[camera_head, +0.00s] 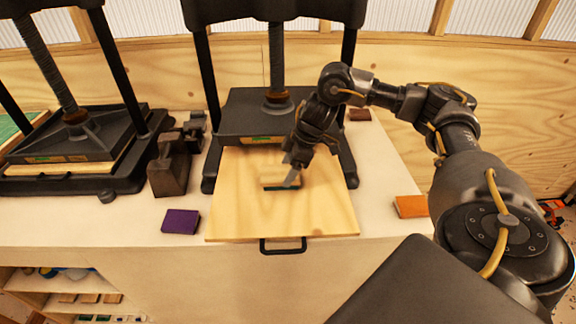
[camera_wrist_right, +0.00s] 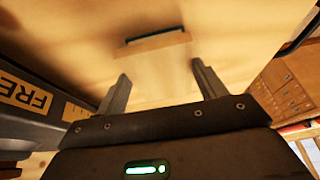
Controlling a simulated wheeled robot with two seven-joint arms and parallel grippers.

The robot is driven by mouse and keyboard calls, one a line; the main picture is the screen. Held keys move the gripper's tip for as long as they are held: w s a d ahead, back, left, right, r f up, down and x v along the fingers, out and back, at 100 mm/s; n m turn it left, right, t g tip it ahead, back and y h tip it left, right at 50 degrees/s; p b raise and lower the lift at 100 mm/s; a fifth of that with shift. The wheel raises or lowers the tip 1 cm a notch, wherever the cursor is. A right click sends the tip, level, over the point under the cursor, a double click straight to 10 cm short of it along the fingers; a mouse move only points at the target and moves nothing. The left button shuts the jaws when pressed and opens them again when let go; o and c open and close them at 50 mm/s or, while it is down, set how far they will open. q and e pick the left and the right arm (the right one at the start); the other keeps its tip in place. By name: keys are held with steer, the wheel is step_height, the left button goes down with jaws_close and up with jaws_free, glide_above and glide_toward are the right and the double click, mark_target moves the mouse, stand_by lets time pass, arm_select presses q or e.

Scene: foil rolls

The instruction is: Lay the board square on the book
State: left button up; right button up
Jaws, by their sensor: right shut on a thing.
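A small pale wooden board (camera_head: 279,171) is over a dark teal book (camera_head: 282,188) on the large plywood sheet. From the head view I cannot tell whether the board touches the book or is square to it. My right gripper (camera_head: 292,176) comes down at the board's right side and is shut on it. In the right wrist view the pale board (camera_wrist_right: 160,75) spans between the two fingers (camera_wrist_right: 163,88), and a dark teal edge (camera_wrist_right: 155,38) of the book shows beyond it. Most of the book is hidden under the board. My left gripper is not in view.
The plywood sheet (camera_head: 235,215) lies before a black press (camera_head: 240,115). A purple book (camera_head: 180,221) and dark iron weights (camera_head: 168,172) are to the left, an orange block (camera_head: 411,206) to the right. Another press (camera_head: 75,145) stands far left. Bare bench shows around the sheet.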

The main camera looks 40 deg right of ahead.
steer(key=shift+a, duration=0.1)
steer(key=o, duration=1)
steer(key=shift+f, duration=0.15)
steer(key=shift+d+r, duration=0.2)
steer(key=shift+r, duration=0.4)
steer(key=v, duration=0.5)
steer(key=shift+r, duration=0.2)
steer(key=p+v, duration=0.1)
steer(key=v, duration=0.4)
steer(key=shift+s+d+r+p, duration=0.15)
steer(key=shift+s+r+p, duration=0.05)
steer(key=shift+r+p, duration=0.2)
steer(key=shift+f, duration=0.1)
